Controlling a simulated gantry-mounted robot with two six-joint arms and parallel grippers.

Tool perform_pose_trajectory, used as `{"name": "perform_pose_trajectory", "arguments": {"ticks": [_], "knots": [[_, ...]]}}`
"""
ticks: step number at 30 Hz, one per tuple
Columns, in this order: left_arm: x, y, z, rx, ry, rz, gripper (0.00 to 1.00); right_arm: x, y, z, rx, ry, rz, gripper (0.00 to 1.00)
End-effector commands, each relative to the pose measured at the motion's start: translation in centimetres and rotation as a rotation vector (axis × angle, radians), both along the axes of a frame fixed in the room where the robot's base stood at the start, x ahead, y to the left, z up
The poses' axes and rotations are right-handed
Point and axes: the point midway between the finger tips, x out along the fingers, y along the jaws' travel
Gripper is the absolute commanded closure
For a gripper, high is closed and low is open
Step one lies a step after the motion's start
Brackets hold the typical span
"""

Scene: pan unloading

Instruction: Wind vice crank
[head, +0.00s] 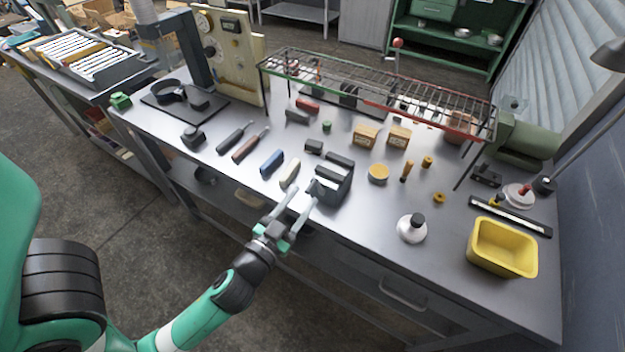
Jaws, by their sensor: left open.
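The vice (339,173) is a dark grey block with two raised jaws. It stands near the front edge of the workbench (375,220), about the middle of its length. A small dark part at its front left may be the crank, but it is too small to make out clearly. My left gripper (302,204) reaches up from the lower left and is open. Its two fingers point at the front left side of the vice, with the tips close to it. I cannot tell whether a finger touches it. My right gripper is not in view.
A wire rack (375,85) stands behind the vice. Blue (272,162) and cream (290,172) handled items lie to its left.

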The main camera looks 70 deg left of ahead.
Motion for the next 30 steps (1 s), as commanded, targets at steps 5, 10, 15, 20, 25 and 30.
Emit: {"name": "perform_pose_trajectory", "arguments": {"ticks": [5,10,15,20,25,30], "knots": [[2.9,2.3,0.2,0.001,-0.001,0.002,0.52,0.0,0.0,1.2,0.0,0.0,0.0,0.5],[4.2,3.3,0.1,0.0,0.0,0.0,0.52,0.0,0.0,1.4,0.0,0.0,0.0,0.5],[4.4,3.4,0.0,0.001,0.001,-0.001,0.52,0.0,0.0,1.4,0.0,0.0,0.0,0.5],[4.4,3.4,0.0,0.0,0.002,-0.001,0.61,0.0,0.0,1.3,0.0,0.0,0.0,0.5],[4.3,3.4,0.0,0.0,0.002,-0.001,0.91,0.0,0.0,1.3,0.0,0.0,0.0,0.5],[4.3,3.4,0.0,0.0,0.002,-0.001,1.0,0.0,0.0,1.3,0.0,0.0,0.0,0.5]]}}
